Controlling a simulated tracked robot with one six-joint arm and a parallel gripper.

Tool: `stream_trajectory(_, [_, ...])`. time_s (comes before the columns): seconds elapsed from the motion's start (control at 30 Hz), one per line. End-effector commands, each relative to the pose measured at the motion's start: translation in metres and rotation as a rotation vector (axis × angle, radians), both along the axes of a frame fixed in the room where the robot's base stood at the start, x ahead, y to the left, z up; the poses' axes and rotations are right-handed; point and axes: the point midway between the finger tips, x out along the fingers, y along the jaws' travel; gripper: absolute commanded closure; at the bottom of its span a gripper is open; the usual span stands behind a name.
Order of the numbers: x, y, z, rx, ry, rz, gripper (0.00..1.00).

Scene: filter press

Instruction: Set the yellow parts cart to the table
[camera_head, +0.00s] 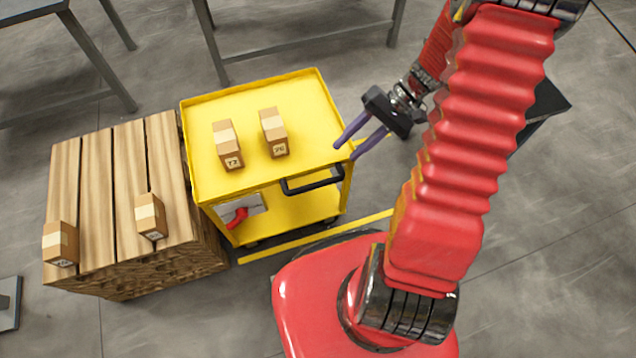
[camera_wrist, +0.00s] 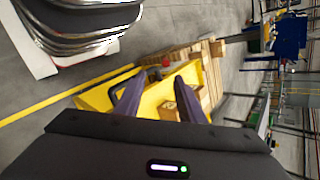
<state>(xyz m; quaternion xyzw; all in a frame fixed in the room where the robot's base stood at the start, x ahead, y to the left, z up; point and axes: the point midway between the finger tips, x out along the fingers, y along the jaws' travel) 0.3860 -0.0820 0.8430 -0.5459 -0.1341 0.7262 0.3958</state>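The yellow parts cart (camera_head: 310,110) stands in the middle of the head view, with two small cardboard boxes (camera_head: 228,146) (camera_head: 273,132) on its top tray. A black handle (camera_head: 313,182) sticks out from its near side. My gripper (camera_head: 346,152) is at the cart's right side, its two purple fingers apart and pointing left at the cart's rim. I cannot tell whether they touch it. Nothing shows between the fingers. In the wrist view the fingers (camera_wrist: 155,100) spread in front of the yellow cart (camera_wrist: 95,98). A grey table frame (camera_head: 300,45) stands behind the cart.
A wooden crate stack (camera_head: 92,185) stands close against the cart's left side, with two small boxes (camera_head: 150,216) (camera_head: 60,244) on it. Another grey table (camera_head: 100,55) is at the upper left. A yellow floor line (camera_head: 290,242) runs in front of the cart. Some floor is bare between cart and table.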

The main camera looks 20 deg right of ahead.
Motion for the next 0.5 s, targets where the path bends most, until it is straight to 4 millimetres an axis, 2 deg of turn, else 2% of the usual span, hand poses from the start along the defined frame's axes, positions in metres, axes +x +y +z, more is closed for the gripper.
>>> stream_trajectory(0.03, [0.0,-0.004,-0.01,0.03,0.01,-0.02,0.64])
stream_trajectory(0.5, [-0.004,-0.029,-0.094,0.301,0.021,-0.211,0.64])
